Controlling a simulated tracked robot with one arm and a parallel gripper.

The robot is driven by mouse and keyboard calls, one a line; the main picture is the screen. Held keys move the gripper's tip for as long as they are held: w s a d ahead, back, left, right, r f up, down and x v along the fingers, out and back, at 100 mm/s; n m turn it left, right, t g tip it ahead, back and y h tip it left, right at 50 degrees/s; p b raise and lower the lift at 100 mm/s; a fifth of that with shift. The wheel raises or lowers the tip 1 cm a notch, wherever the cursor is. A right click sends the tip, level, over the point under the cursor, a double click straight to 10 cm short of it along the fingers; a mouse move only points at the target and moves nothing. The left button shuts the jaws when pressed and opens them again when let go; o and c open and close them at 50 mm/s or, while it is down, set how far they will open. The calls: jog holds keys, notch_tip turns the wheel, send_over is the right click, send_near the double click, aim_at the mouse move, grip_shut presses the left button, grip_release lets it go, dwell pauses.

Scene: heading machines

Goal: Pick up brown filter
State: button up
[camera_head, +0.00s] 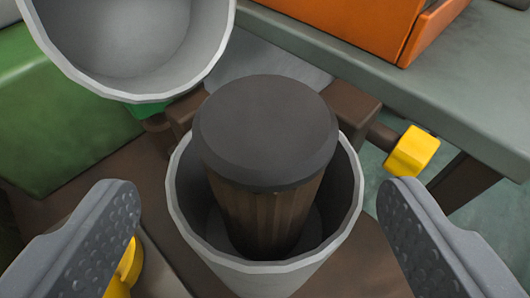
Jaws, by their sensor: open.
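The brown filter (265,200) stands in a light grey cylindrical housing (350,190), with its dark grey round cap (266,130) on top. The cap and upper body rise above the housing's rim, and the lower body is inside it. There is a gap between the filter and the housing wall. My gripper (258,215) is open and empty. One finger is at the lower left and the other at the lower right, with the filter and housing between them in the picture. Neither finger appears to touch the filter.
A hollow grey round cover (140,45) stands open behind the housing at upper left. A yellow knob (412,152) is at right, and another yellow part (125,268) shows behind the left finger. A green body (60,120) is at left. An orange box (370,25) sits on a grey surface at upper right.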

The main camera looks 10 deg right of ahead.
aim_at(265, 141)
jog(key=shift+r+b+x, duration=0.15)
jog(key=shift+b+x, duration=0.1)
jog(key=shift+x, duration=1.25)
jog(key=shift+r+b+x, duration=0.1)
jog(key=shift+b+x, duration=0.1)
jog(key=shift+x, duration=1.35)
jog(key=shift+d, duration=0.2)
jog(key=c, duration=1.2)
